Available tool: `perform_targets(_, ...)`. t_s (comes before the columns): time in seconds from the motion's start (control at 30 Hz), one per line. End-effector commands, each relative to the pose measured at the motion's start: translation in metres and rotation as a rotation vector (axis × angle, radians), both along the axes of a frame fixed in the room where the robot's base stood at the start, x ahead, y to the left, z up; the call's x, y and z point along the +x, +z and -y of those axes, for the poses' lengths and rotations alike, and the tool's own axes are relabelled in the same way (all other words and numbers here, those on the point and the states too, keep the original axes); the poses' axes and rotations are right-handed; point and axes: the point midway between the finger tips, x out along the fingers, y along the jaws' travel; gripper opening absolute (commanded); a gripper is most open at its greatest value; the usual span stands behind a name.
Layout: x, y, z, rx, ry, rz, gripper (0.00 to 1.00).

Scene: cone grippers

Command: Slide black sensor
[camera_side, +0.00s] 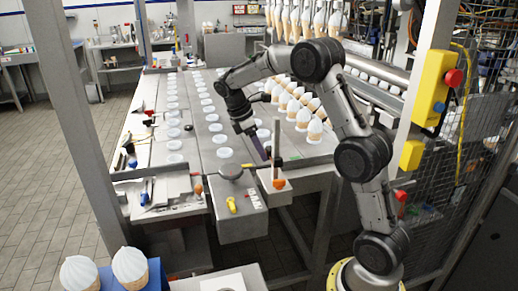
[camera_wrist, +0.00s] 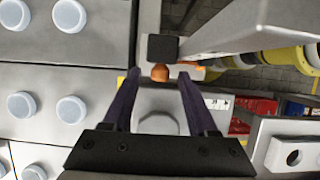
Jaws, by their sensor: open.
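A black block (camera_wrist: 162,48), which looks like the sensor, shows in the wrist view just beyond my fingertips, beside a grey post (camera_wrist: 225,25). I cannot make out the block clearly in the side view. My gripper (camera_wrist: 158,74) is open, its two dark purple fingers apart with nothing held between them. An orange knob (camera_wrist: 160,74) shows between and below the fingertips. In the side view my gripper (camera_side: 262,156) hangs tilted, close to the left of the upright post (camera_side: 276,138). The orange knob (camera_side: 279,184) is at the post's foot on a pale base (camera_side: 268,194).
Rows of white round cups (camera_side: 214,127) sit in the table to the left. Several wrapped cones (camera_side: 303,118) stand behind my arm. A grey box (camera_side: 240,222) with a yellow item (camera_side: 232,205) is at the table's front. A yellow control box (camera_side: 433,88) hangs at right.

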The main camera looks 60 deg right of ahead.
Motion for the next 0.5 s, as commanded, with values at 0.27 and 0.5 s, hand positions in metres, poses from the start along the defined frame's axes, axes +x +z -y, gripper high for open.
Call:
perform_targets(0.27, 0.0, 0.0001, 0.0, 0.0, 0.0, 0.0, 0.34)
perform_targets(0.5, 0.0001, 0.0001, -0.0001, 0.0, 0.0, 0.0, 0.0)
